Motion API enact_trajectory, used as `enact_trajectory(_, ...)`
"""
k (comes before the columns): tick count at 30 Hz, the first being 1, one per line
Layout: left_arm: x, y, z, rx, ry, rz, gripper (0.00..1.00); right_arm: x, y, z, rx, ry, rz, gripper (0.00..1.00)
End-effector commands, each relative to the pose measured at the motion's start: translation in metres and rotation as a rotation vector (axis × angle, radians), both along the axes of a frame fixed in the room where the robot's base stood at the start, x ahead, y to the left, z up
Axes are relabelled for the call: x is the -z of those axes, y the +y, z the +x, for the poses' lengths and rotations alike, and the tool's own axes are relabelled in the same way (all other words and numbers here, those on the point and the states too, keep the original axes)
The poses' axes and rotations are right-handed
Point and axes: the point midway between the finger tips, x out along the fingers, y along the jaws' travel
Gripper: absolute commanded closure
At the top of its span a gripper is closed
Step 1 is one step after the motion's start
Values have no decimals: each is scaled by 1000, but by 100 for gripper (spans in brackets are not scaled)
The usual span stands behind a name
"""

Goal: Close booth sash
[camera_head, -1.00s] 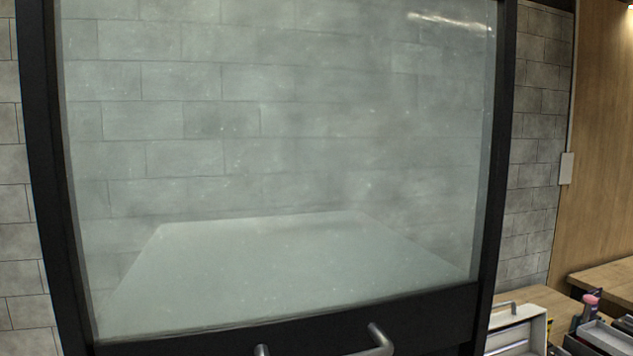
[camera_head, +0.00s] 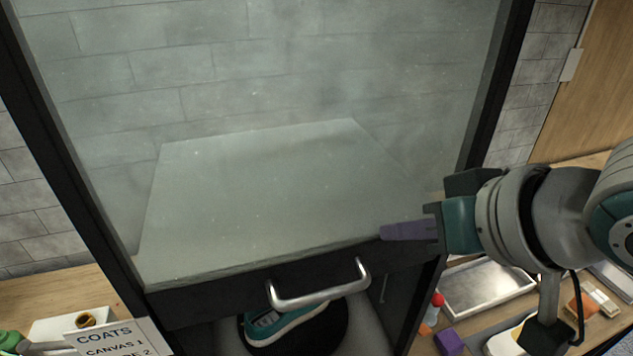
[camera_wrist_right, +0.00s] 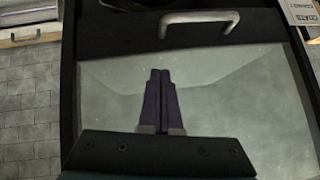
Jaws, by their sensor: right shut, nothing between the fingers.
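The booth sash (camera_head: 250,190) is a dusty glass panel in a black frame, with a grey bar handle (camera_head: 320,285) on its bottom rail. It is partly raised; below the rail the booth is open and a teal sneaker (camera_head: 285,322) shows inside on a dark round stand. My right gripper (camera_head: 385,231) is shut and empty in front of the sash's lower right part, above and right of the handle. In the right wrist view the shut purple fingers (camera_wrist_right: 160,80) lie over the glass, apart from the handle (camera_wrist_right: 199,20). My left gripper is not clearly seen.
A card reading COATS (camera_head: 108,340) stands at the lower left by a white box. On the right bench are a metal tray (camera_head: 487,287), a purple block (camera_head: 448,342) and other small items. The booth's black side posts flank the sash.

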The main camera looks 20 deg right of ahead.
Motion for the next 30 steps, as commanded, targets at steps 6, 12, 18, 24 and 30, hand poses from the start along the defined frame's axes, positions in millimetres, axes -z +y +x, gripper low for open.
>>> enact_trajectory(6,-6,1,0,2,1,2,50,23,6,25,0,2,1,100)
enact_trajectory(12,-13,1,0,2,1,3,50,50,12,26,-1,3,1,100)
enact_trajectory(18,-14,1,0,1,1,3,50,63,15,25,-2,1,0,100)
enact_trajectory(24,-14,1,0,1,1,3,50,65,15,25,-1,0,0,100)
enact_trajectory(30,-14,0,0,2,1,2,50,65,15,25,-2,1,0,100)
